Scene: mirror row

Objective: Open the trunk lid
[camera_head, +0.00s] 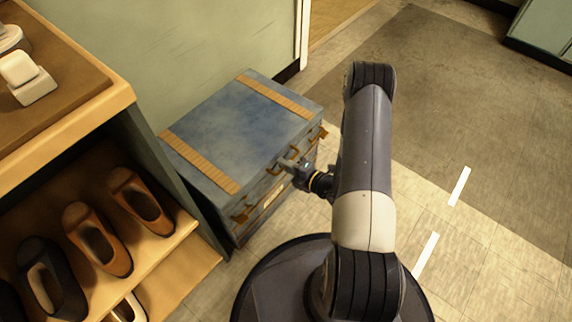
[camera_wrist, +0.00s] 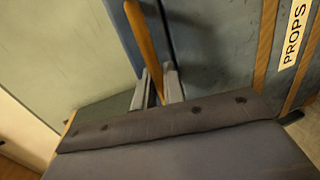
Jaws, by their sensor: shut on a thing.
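The blue trunk (camera_head: 235,130) stands on the floor against the wall, with two tan straps across its top. Its lid (camera_head: 232,122) looks down, lying flat on the body. My gripper (camera_head: 288,165) is at the middle of the trunk's front, just below the lid's front edge. In the wrist view my gripper (camera_wrist: 158,82) is shut on an orange-brown handle (camera_wrist: 142,36), which runs between the two grey fingers. The fingers hide part of this handle. A white PROPS label (camera_wrist: 293,36) shows on the trunk's blue face in the wrist view.
A wooden shelf unit (camera_head: 118,92) with several shoes (camera_head: 97,240) stands close on the trunk's left. A green wall (camera_head: 170,50) is behind the trunk. Open tiled floor (camera_head: 490,250) lies to the right, and a green cabinet (camera_head: 545,35) stands at the far right.

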